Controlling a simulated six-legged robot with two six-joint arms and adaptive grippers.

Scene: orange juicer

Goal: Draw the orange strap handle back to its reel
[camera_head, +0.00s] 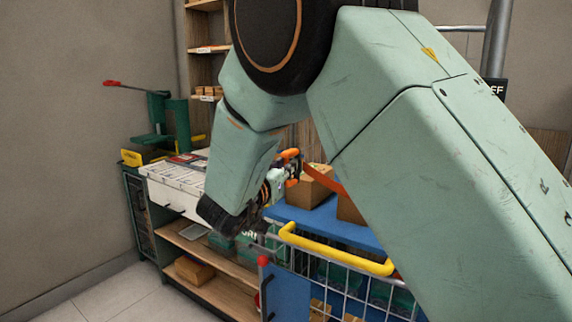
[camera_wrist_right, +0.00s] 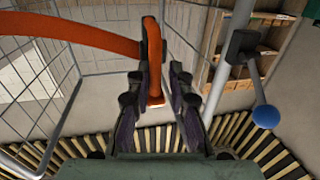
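The orange strap handle (camera_wrist_right: 154,75) is an upright orange loop with a dark clip. In the right wrist view it stands between the two dark fingers of my right gripper (camera_wrist_right: 157,85). The fingers are partly closed around it, near its left side, with a narrow gap on its right; I cannot tell whether they grip it. The orange strap (camera_wrist_right: 70,32) runs left from the clip. In the head view the strap (camera_head: 322,180) slopes down right behind my right arm, and the orange handle (camera_head: 291,154) shows by my right wrist. The reel is not visible. My left gripper is out of view.
A wire cart with a yellow bar (camera_head: 335,250) stands right of the gripper, beside a blue surface holding cardboard boxes (camera_head: 310,187). A workbench (camera_head: 175,190) with a green press is at left. In the wrist view, a post with a blue-knobbed lever (camera_wrist_right: 265,115) stands close right.

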